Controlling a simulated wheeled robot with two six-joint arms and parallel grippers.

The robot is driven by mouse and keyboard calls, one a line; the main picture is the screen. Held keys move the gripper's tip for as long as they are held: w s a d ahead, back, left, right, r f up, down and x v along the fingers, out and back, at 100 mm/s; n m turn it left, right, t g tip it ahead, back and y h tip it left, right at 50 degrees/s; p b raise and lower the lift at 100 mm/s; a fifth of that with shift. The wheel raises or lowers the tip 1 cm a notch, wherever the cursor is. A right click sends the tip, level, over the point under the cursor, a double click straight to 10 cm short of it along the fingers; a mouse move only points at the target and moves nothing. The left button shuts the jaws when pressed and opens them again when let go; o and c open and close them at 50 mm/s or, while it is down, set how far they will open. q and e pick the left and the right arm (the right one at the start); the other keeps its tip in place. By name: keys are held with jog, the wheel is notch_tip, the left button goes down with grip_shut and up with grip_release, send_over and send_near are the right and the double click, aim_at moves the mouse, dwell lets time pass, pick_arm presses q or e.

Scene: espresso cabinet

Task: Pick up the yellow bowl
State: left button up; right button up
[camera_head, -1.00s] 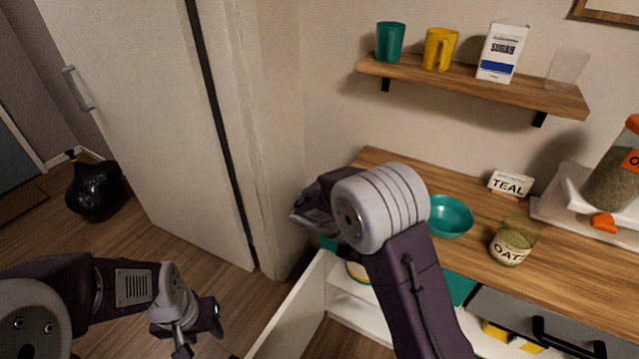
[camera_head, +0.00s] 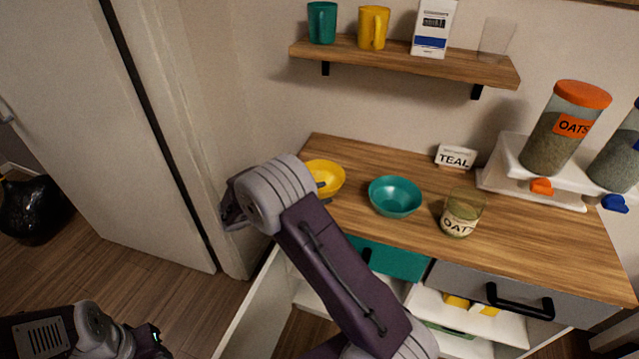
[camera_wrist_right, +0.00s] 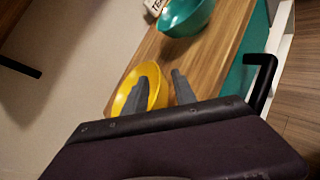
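The yellow bowl (camera_head: 328,174) stands on the wooden countertop near its back left corner. My right wrist partly covers its left side in the head view. In the right wrist view the yellow bowl (camera_wrist_right: 152,74) lies beyond my right gripper (camera_wrist_right: 160,88), whose two fingers are apart with nothing held between them. The left finger overlaps the bowl in that picture; I cannot tell whether it touches. In the head view my right gripper (camera_head: 233,212) is mostly hidden by its own wrist. My left gripper (camera_head: 150,346) is low at the left, its fingers not clear.
A teal bowl (camera_head: 395,197) stands right of the yellow one, then an oats jar (camera_head: 461,214). A TEAL sign (camera_head: 455,157) and cereal dispensers (camera_head: 560,130) stand behind. A shelf (camera_head: 400,62) with cups hangs above. A teal drawer (camera_head: 393,262) is below the countertop.

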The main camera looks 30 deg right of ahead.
jog(key=shift+x, duration=1)
jog(key=shift+a, duration=0.1)
grip_shut()
dwell(0.5)
